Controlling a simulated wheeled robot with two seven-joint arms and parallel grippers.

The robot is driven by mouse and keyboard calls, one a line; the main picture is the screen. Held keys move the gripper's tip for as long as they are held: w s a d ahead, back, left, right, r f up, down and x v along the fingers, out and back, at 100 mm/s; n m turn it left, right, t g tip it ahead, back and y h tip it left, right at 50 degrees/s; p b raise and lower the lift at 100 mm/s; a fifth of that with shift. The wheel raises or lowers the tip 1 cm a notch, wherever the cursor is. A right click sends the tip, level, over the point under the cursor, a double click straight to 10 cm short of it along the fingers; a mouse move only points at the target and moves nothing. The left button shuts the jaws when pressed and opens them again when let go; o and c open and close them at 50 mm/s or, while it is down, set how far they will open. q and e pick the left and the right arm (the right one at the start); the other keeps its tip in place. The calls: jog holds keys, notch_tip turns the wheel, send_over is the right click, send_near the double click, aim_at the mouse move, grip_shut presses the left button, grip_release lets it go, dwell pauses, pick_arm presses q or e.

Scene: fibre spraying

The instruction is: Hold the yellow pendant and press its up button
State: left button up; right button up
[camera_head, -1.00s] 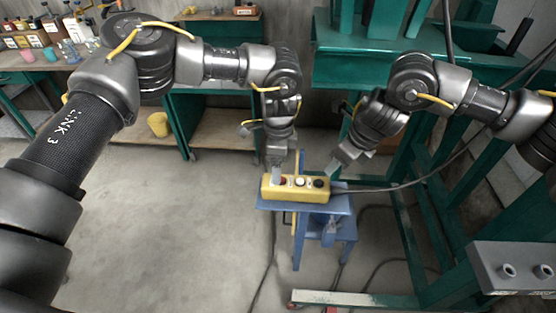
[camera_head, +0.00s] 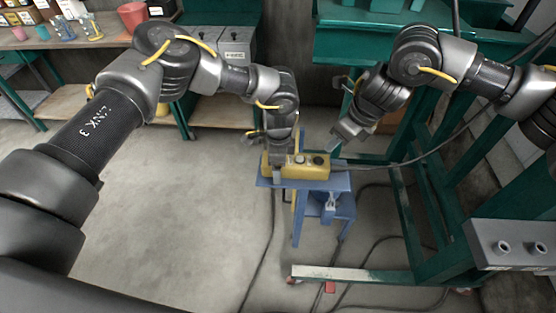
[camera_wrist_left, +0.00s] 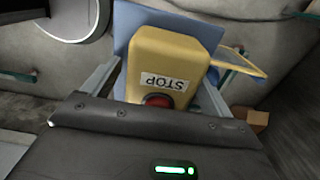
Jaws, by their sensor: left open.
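The yellow pendant (camera_head: 313,173) lies on a small blue stand (camera_head: 338,183), with a pale button and a black button (camera_head: 318,160) showing on top. My left gripper (camera_head: 277,172) is at its left end and hides the red button there. In the left wrist view, the pendant (camera_wrist_left: 165,48) shows a STOP label and a red button (camera_wrist_left: 158,101). The left gripper's fingers (camera_wrist_left: 155,92) are open, one on each side of that end; contact cannot be told. My right gripper (camera_head: 333,143) is just behind the pendant's right end, apart from it; its finger opening is unclear.
A cable (camera_head: 385,160) runs from the pendant to the right. A green frame (camera_head: 405,235) stands at the right, with a low pale bar (camera_head: 350,273) in front. Workbenches line the back. The floor at the left is clear.

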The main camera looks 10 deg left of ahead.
pick_arm(q)
jog(key=c, duration=1.3)
pick_arm(e)
jog(key=shift+c, duration=0.3)
grip_shut()
dwell(0.5)
